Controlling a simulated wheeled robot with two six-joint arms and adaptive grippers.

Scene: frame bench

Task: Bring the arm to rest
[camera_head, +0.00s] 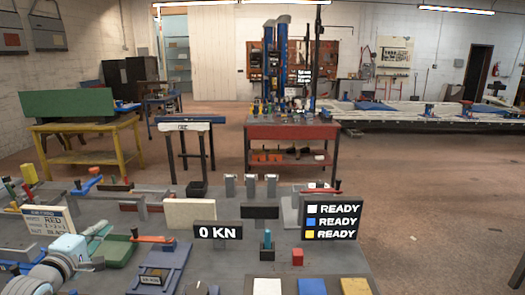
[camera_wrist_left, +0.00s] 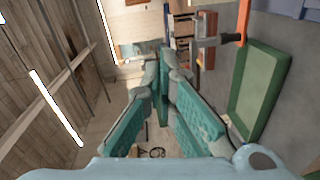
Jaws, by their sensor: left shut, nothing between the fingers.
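My left arm comes in from the lower left of the head view. Its pale blue gripper (camera_head: 101,236) is just above the left part of the grey bench (camera_head: 320,262), by a green tray (camera_head: 117,252). In the left wrist view the teal-padded fingers of the left gripper (camera_wrist_left: 164,62) come together at their tips with nothing between them. The green tray (camera_wrist_left: 258,92) lies to the right of the fingers there, apart from them. My right gripper is not in view.
A display reading "0 KN" (camera_head: 218,232) and a READY board (camera_head: 331,221) stand on the bench. A sign card (camera_head: 50,222) stands behind my left arm. A lever with a red handle (camera_head: 153,239) is right of the gripper. White, blue and yellow pads (camera_head: 311,286) lie in front.

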